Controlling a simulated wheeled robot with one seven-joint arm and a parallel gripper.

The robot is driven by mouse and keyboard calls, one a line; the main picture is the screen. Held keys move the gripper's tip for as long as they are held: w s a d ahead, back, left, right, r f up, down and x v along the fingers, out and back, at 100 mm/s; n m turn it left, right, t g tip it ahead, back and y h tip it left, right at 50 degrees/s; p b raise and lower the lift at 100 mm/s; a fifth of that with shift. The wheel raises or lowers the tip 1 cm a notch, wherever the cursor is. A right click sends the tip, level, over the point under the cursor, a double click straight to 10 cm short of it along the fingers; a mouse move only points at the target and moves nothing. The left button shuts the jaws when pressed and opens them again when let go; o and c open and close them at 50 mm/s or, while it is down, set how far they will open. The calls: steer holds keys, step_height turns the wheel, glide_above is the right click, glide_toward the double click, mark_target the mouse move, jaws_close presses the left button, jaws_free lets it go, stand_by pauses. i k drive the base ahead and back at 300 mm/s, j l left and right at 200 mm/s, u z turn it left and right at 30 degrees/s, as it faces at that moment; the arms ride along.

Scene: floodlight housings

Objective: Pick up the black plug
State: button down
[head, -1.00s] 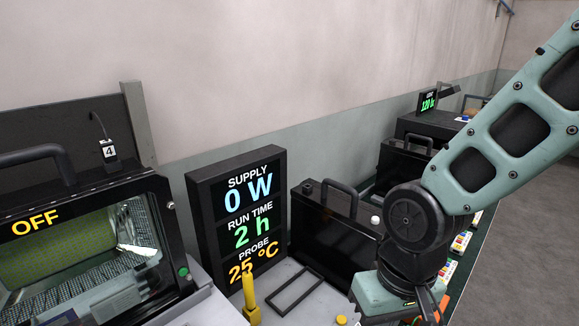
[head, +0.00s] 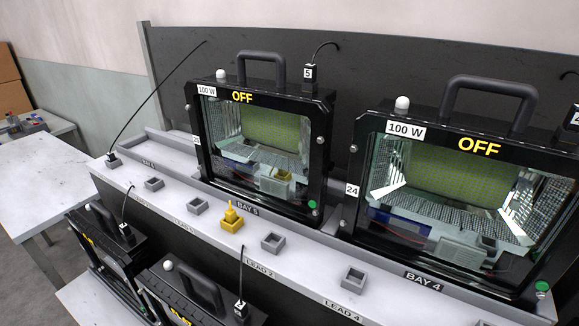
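Several black plugs with cords are in the head view, and I cannot tell which one the task means. One black plug (head: 112,160) is at the left end of the white bench, with a long cord rising to the back panel. A black plug marked 5 (head: 310,74) is on top of the bay 5 housing (head: 318,150). Another black plug (head: 572,120) is at the right edge, on the bay 4 housing (head: 356,195). Two more, a left one (head: 126,231) and a front one (head: 240,310), are at the lower housings. My gripper is out of view.
Small grey square sockets (head: 273,241) line the bench ledge (head: 310,268). A yellow plug-like piece (head: 231,214) stands among them. A black panel (head: 350,60) closes the back. A white table (head: 45,180) is at the left, with grey floor beside it.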

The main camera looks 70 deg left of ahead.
mark_target(125, 230)
steer(key=u, duration=0.4)
steer(key=k+u, duration=0.1)
steer(key=u, duration=0.35)
steer(key=j+u, duration=0.1)
steer(key=u, duration=0.75)
steer(key=k+j+u, duration=0.1)
steer(key=u, duration=0.3)
steer(key=l+u, duration=0.25)
steer(key=i+l+u, duration=0.1)
steer(key=u, duration=0.15)
